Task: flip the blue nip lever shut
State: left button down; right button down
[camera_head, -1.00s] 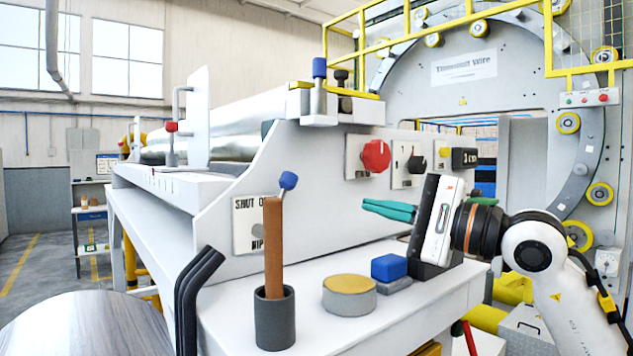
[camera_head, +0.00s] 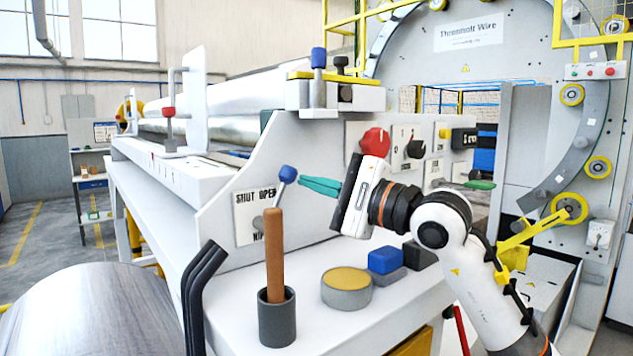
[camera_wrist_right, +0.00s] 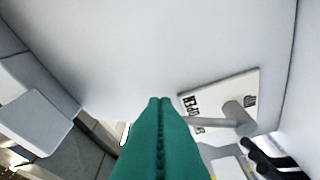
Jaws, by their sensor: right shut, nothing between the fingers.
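The blue-knobbed nip lever (camera_head: 288,174) stands on the machine's side panel in the head view. It leans up and right from its pivot, toward the OPEN side of its white SHUT/OPEN label plate (camera_head: 246,228). My right gripper (camera_head: 303,182) has its green fingers shut and empty, tips just right of the blue knob; I cannot tell whether they touch it. In the right wrist view, the shut fingers (camera_wrist_right: 160,102) point at the panel, with the label plate (camera_wrist_right: 240,90) and grey lever pivot (camera_wrist_right: 236,116) to their right. The knob is not visible there. My left gripper is not in view.
A brown stick in a dark cup (camera_head: 277,318) stands on the ledge below the lever. A yellow-topped round tin (camera_head: 347,290) and a blue block (camera_head: 386,260) sit to its right. A red knob (camera_head: 375,141) is on the panel above my right wrist.

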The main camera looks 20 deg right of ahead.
jog(key=shift+s+a+r+n, duration=0.1)
jog(key=shift+a+r+n, duration=0.15)
jog(key=shift+n, duration=0.15)
jog(key=shift+s+a+r+n, duration=0.1)
jog(key=shift+r+n, duration=0.1)
jog(key=shift+n, duration=0.1)
jog(key=shift+s+a+r+n+g, duration=0.15)
jog(key=shift+a+r+n+g, duration=0.25)
jog(key=shift+n, duration=0.3)
jog(key=s+a+r+n+g+h, duration=0.1)
jog(key=s+a+n+h, duration=0.1)
jog(key=a+n, duration=0.4)
jog(key=shift+s+a+n+b, duration=0.15)
jog(key=shift+a+n+b, duration=0.2)
jog(key=shift+n, duration=0.65)
jog(key=shift+a+g+h, duration=0.1)
jog(key=shift+g+h, duration=0.2)
